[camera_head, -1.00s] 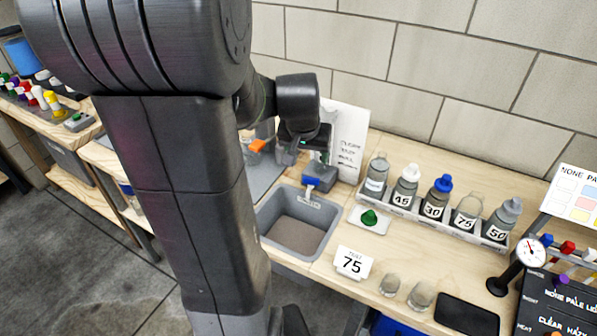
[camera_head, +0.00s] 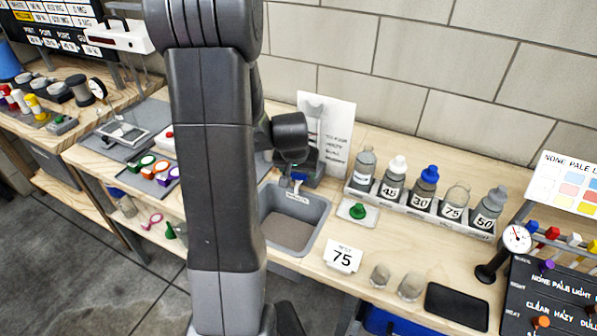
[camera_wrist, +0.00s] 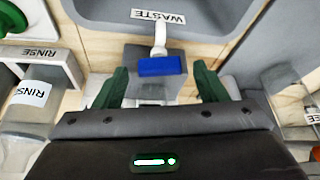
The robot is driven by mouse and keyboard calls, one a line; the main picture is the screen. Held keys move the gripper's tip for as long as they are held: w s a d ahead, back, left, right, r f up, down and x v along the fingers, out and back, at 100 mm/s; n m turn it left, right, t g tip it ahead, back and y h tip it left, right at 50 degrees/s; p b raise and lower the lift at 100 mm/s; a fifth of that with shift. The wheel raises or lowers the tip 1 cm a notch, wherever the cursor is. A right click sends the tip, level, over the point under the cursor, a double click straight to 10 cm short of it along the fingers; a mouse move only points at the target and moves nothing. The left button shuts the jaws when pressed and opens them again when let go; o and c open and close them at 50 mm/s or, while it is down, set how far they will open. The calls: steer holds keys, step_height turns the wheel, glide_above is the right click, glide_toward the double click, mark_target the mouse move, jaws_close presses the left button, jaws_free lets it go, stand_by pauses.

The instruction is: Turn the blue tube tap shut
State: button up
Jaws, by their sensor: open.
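The blue tube tap (camera_wrist: 160,66) shows in the wrist view as a blue block with a white spout pointing over the waste sink. My gripper (camera_wrist: 161,72) is open, with one green finger on each side of the blue block and gaps visible on both sides. I see no contact. In the head view my gripper (camera_head: 300,162) is at the back edge of the sink, beside the white sign.
The grey waste sink (camera_head: 322,212) lies in front of the tap. A rinse bottle (camera_head: 363,170) and a rack (camera_head: 420,208) of numbered bottles stand to the right. A green stopper (camera_head: 357,210) sits on a small tray. The white sign (camera_head: 337,125) stands close to my gripper.

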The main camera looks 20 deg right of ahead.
steer(key=shift+f, duration=0.25)
steer(key=c, duration=1)
steer(key=b, duration=0.1)
steer(key=m+b, duration=0.1)
steer(key=b, duration=0.1)
steer(key=shift+w+f, duration=0.15)
steer(key=shift+f, duration=0.15)
steer(key=m+b, duration=0.1)
steer(key=b, duration=0.2)
steer(key=shift+h, duration=0.4)
steer(key=shift+r+m+g+b, duration=0.3)
steer(key=shift+m+b, duration=0.2)
steer(key=shift+b, duration=0.05)
steer(key=o, duration=1)
steer(key=shift+r, duration=0.15)
